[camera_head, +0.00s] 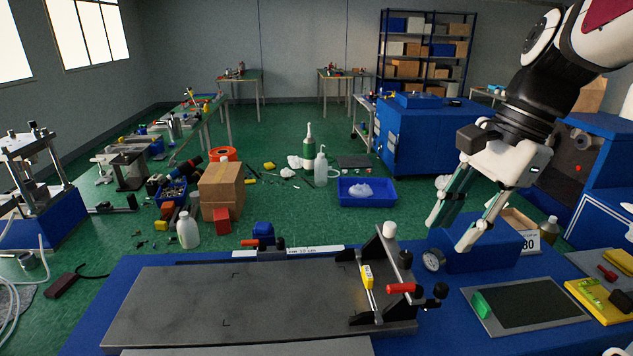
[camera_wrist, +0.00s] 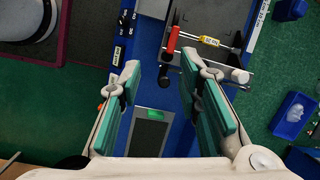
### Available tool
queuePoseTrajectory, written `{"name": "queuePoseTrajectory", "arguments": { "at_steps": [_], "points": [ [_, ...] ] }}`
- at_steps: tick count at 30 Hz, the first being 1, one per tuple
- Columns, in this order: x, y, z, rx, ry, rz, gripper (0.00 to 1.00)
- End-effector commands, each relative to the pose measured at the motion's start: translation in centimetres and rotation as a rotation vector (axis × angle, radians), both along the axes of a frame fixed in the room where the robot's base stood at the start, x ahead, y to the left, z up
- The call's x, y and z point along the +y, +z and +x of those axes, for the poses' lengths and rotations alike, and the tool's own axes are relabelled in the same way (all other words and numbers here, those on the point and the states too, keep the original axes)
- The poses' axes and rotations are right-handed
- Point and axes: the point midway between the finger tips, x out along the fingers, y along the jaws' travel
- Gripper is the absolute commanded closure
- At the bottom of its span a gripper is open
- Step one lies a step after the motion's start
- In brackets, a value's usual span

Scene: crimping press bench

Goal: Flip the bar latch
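A dark metal bracket (camera_head: 385,262) stands at the right end of a long grey plate (camera_head: 225,300) on the blue bench. It carries a thin bar with a yellow tag (camera_head: 367,276), a red handle (camera_head: 401,288), black knobs and a white-capped post. Which of these parts is the bar latch I cannot tell for certain. In the wrist view the red handle (camera_wrist: 173,39) and yellow tag (camera_wrist: 209,41) lie beyond the fingertips. My gripper (camera_head: 450,230) is open and empty, above and right of the bracket. Its two green-padded fingers (camera_wrist: 160,66) are spread apart.
A gauge (camera_head: 433,260) on a blue housing (camera_head: 480,246) sits below my gripper. To its right are a dark-screened panel with a green block (camera_head: 481,304) and a yellow tray (camera_head: 597,300). The plate's middle is clear.

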Motion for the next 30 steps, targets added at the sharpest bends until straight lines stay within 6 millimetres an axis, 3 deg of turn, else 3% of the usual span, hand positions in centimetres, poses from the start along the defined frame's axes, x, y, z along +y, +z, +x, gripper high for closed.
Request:
{"name": "queuePoseTrajectory", "arguments": {
  "at_steps": [6, 13, 30],
  "points": [
    [-1.6, -0.3, 2.2, 0.128, -0.219, 0.088, 0.68],
    [-1.1, -1.7, 2.4, 0.148, -0.246, 0.100, 0.68],
    [2.8, -11.2, 2.3, 0.147, -0.243, 0.097, 0.68]
  ]
}}
